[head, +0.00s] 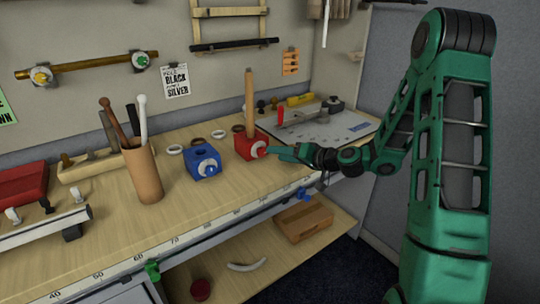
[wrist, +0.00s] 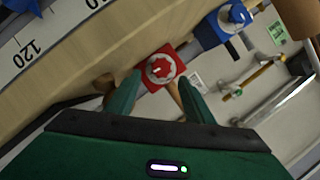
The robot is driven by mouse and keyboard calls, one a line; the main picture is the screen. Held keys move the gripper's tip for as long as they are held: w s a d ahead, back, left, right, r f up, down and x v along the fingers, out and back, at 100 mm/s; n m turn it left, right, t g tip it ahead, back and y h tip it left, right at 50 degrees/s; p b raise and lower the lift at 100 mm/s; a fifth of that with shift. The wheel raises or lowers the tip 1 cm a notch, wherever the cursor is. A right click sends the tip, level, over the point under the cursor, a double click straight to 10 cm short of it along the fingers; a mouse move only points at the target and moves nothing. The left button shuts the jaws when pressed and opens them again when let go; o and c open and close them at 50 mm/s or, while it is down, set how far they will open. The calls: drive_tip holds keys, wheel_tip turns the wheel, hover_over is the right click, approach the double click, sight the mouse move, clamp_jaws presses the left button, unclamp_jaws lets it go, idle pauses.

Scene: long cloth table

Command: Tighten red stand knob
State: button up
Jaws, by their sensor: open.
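The red stand (head: 243,146) sits near the front edge of the bench, with a wooden rod (head: 249,95) upright in it. Its red knob (wrist: 158,69) has a pale dial ring around it and faces my gripper. My gripper (head: 272,150) points left at the knob from the right side in the head view. In the wrist view, my gripper (wrist: 160,78) is open, with a green finger on either side of the knob's line. Whether the fingers touch the knob cannot be told. In the head view the fingertips partly cover the knob.
A blue stand (head: 203,164) with a blue knob stands left of the red one. A brown cup (head: 143,175) of tools is farther left. A grey plate (head: 330,128) with tools lies behind my arm. A ruler strip runs along the front edge.

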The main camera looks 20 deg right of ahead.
drive_tip(key=shift+v, duration=2.3)
drive_tip(key=shift+s+a+f, duration=0.1)
drive_tip(key=shift+s+a, duration=0.05)
drive_tip(key=shift+s, duration=0.05)
drive_tip(key=s+d+r+m+g+h, duration=0.1)
drive_tip(key=s+d+g+h, duration=0.1)
drive_tip(key=s, duration=1.1)
drive_tip(key=s+d+r+m+g+h, duration=0.1)
drive_tip(key=s+d+g+h, duration=0.2)
drive_tip(key=s, duration=1.1)
drive_tip(key=s+d+r+m+g+h, duration=0.2)
drive_tip(key=s+d+g, duration=0.3)
drive_tip(key=s, duration=0.8)
drive_tip(key=shift+s+d+g+h, duration=0.3)
drive_tip(key=shift+g+h, duration=0.2)
drive_tip(key=shift+g, duration=0.7)
drive_tip(key=shift+w, duration=0.1)
